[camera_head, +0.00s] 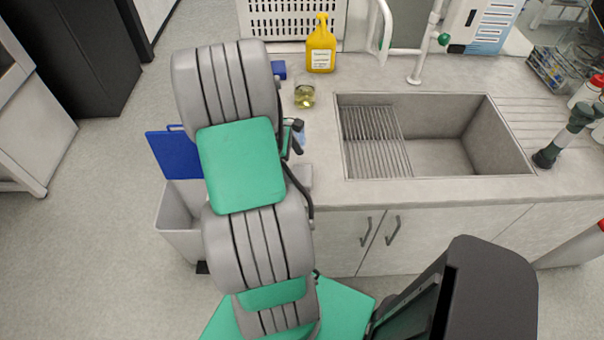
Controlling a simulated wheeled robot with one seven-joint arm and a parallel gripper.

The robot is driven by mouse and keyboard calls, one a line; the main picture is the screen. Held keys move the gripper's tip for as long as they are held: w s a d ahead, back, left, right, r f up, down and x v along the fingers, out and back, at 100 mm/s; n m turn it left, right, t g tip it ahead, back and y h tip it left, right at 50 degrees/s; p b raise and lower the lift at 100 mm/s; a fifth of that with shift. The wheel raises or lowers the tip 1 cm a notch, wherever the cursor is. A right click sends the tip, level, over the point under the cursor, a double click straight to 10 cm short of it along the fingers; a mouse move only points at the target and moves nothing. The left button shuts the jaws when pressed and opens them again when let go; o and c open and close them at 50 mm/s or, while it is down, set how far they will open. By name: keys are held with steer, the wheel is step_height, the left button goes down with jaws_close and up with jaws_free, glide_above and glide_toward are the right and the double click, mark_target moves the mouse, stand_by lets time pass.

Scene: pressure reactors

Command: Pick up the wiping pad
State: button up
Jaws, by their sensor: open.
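A small blue block (279,69) lies on the counter left of the yellow bottle. It may be the wiping pad, but its left part is hidden behind my arm and I cannot tell for sure. My grey and green arm rises through the left middle of the picture and reaches over the counter's left end. I cannot see how far the gripper is from the blue block.
A yellow bottle (321,46) and a glass beaker with yellowish liquid (305,97) stand near the arm. A sink (440,160) with a tap (418,70) is to the right. A grey bin (178,215) with a blue lid (174,153) stands left of the counter.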

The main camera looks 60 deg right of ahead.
mark_target(301, 174)
steer(key=x, duration=0.4)
steer(key=shift+p, duration=0.3)
steer(key=shift+c, duration=0.4)
steer(key=c, duration=1.3)
steer(key=shift+o, duration=0.2)
steer(key=shift+r, duration=0.15)
steer(key=shift+w+r, duration=0.1)
steer(key=shift+r, duration=0.15)
steer(key=r, duration=0.1)
steer(key=r+b, duration=0.1)
steer(key=r, duration=0.1)
steer(key=shift+a, duration=0.3)
steer(key=a+r, duration=0.4)
steer(key=shift+w+r+b, duration=0.15)
steer(key=shift+r+b, duration=0.15)
steer(key=shift+b, duration=0.05)
steer(key=a+r, duration=0.4)
steer(key=a, duration=0.5)
steer(key=shift+a+r+b, duration=0.25)
steer(key=shift+r+b, duration=0.05)
steer(key=shift+b, duration=0.05)
